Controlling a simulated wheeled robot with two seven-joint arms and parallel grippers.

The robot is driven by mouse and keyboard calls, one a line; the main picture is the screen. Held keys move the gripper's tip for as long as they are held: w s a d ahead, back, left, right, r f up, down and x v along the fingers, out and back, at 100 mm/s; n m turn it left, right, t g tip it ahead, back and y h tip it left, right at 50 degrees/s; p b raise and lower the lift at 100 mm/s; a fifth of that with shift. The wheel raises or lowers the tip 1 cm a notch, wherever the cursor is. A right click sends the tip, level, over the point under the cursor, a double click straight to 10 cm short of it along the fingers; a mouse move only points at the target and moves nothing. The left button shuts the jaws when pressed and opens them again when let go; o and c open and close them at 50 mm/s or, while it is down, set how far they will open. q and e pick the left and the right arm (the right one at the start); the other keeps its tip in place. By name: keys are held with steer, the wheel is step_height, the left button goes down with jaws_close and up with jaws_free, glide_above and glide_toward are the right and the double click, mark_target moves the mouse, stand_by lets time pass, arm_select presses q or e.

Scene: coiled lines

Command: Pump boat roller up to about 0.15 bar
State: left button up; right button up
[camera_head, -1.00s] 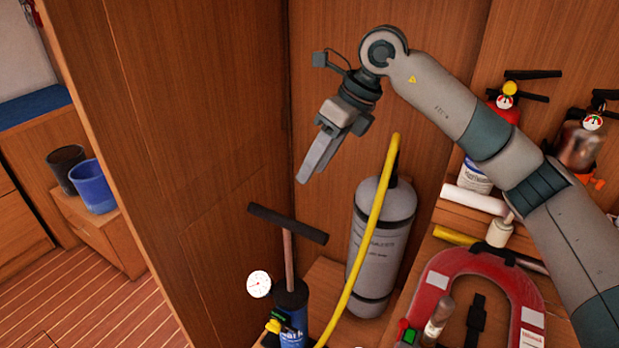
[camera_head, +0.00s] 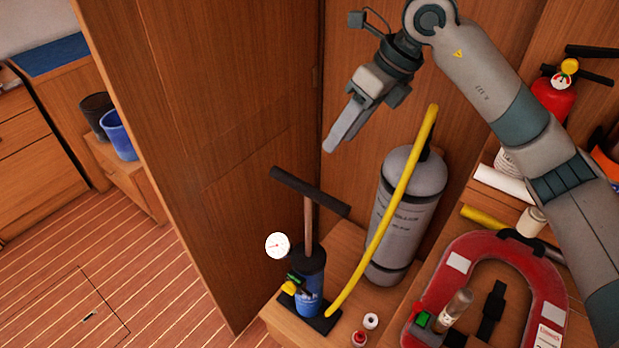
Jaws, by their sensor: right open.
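A hand pump (camera_head: 310,285) with a blue body stands upright on a wooden ledge. Its black T-shaped handle (camera_head: 310,192) is raised, with a length of shaft showing below it. A round white gauge (camera_head: 277,245) sits at the pump's left; its reading is too small to make out. A yellow hose (camera_head: 385,235) rises from the pump's foot past a grey cylinder. My right gripper (camera_head: 331,148) is open and empty, pointing down above the handle and apart from it. I cannot make out a boat roller. My left gripper is out of view.
The grey cylinder (camera_head: 391,245) stands right of the pump. A red U-shaped float (camera_head: 550,270) lies at the lower right, and a red extinguisher (camera_head: 553,100) stands behind my arm. A wooden panel (camera_head: 225,130) rises at the left. A blue bucket (camera_head: 120,135) stands beyond it.

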steer(key=p, duration=0.2)
glide_toward(306, 184)
steer(key=p+x, duration=0.4)
steer(key=x, duration=0.6)
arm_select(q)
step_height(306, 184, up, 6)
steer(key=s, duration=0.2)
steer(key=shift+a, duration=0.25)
arm_select(e)
steer(key=shift+a+f, duration=0.25)
steer(key=shift+f, duration=0.35)
steer(key=shift+c, duration=0.2)
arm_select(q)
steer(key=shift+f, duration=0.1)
arm_select(e)
jaws_close()
